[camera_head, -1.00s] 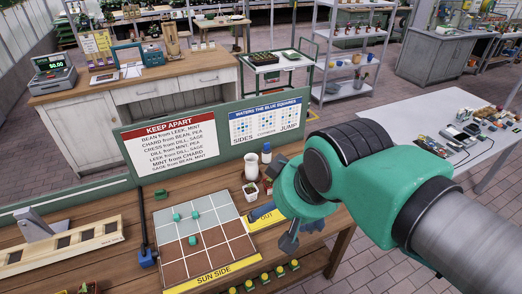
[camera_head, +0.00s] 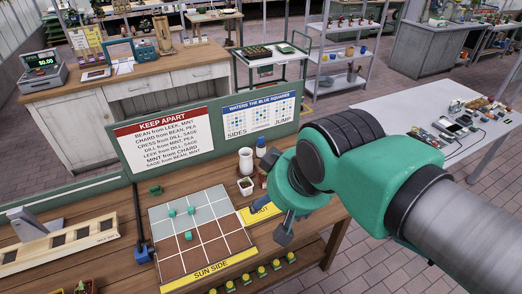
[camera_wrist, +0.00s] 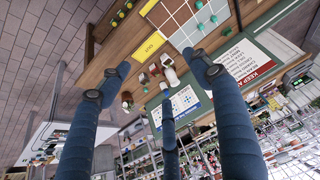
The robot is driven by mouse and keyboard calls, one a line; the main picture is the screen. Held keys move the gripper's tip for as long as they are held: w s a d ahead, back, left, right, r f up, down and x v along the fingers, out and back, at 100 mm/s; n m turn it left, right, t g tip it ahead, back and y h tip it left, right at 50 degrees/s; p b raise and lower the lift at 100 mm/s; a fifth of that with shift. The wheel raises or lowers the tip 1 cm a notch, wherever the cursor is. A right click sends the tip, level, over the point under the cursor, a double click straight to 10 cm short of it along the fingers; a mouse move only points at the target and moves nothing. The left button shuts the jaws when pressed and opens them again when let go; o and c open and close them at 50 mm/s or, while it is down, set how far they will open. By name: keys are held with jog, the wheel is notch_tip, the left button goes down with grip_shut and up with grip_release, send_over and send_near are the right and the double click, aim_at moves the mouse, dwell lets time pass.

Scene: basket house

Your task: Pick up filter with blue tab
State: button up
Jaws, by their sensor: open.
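I cannot make out a filter with a blue tab in either view. The grey table (camera_head: 400,108) at the right carries several small items (camera_head: 462,122), too small to tell apart. My gripper (camera_head: 274,219) hangs over the right end of the wooden bench (camera_head: 118,222), near the yellow OUT strip (camera_head: 260,213). It is open, with nothing between its fingers. In the wrist view my gripper (camera_wrist: 158,68) shows spread blue fingers, with the bench, the strip and small containers beyond them.
A planting grid (camera_head: 205,232) with green pieces lies on the bench. A white cup (camera_head: 246,160), a blue-capped bottle (camera_head: 261,147) and a small pot (camera_head: 245,186) stand close to my gripper. A sign board (camera_head: 160,142) rises behind. Floor (camera_head: 350,250) shows between bench and grey table.

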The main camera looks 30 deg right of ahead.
jog(key=w+d+r+m+p, duration=0.1)
jog(key=w+d+r, duration=0.1)
jog(key=w, duration=0.7)
jog(key=w+d+r+m, duration=0.1)
jog(key=w+d+r, duration=0.1)
jog(key=w, duration=0.8)
jog(key=m+g+h+p, duration=0.2)
jog(key=m+g+p, duration=0.15)
jog(key=m, duration=0.25)
send_over(261, 145)
jog(key=s+a, duration=0.2)
notch_tip(261, 145, down, 37)
jog(key=shift+s+r+p, duration=0.2)
jog(key=shift+p, duration=0.1)
jog(key=shift+f+t, duration=0.15)
jog(key=shift+t, duration=0.1)
jog(key=x, duration=0.8)
jog(key=shift+w+d+f, duration=0.1)
